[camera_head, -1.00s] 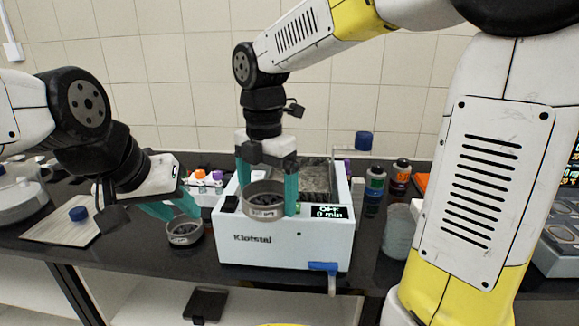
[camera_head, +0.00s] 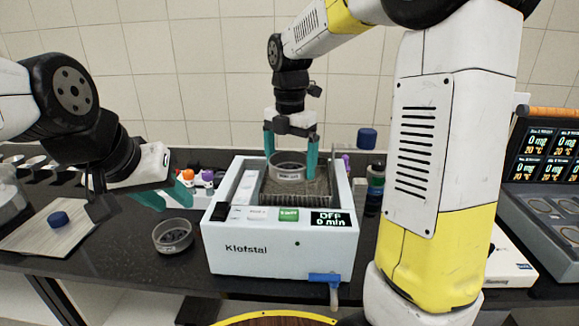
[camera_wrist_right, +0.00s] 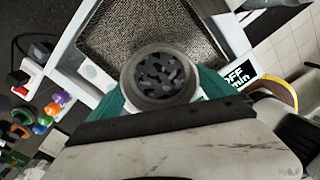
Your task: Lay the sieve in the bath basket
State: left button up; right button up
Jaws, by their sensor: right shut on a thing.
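My right gripper (camera_head: 291,160) is shut on a round metal sieve (camera_head: 287,172), gripping it from both sides with teal fingers. In the right wrist view the sieve (camera_wrist_right: 143,90) has dark pieces showing inside its rim. The sieve is over the mesh bath basket (camera_head: 310,190), which sits in the white Klofstal bath (camera_head: 285,252). The mesh basket floor also shows beyond the sieve in the right wrist view (camera_wrist_right: 125,25). I cannot tell whether the sieve touches it. My left gripper (camera_head: 168,197) is open and empty, left of the bath.
A second round metal dish (camera_head: 173,237) with dark pieces stands on the counter left of the bath. A blue tap (camera_head: 324,278) juts from the bath's front. Bottles (camera_head: 375,185) stand to its right. A board with a blue-capped item (camera_head: 58,219) lies at left.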

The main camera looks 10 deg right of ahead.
aim_at(297, 165)
jog(key=shift+w+d+f, duration=0.15)
jog(key=shift+w+d, duration=0.85)
jog(key=shift+w, duration=0.25)
jog(key=shift+w+d+f, duration=0.1)
jog(key=shift+w+f, duration=0.05)
jog(key=shift+f, duration=1.6)
jog(key=shift+f, duration=0.1)
jog(key=o, duration=1.1)
jog(key=shift+f, duration=0.1)
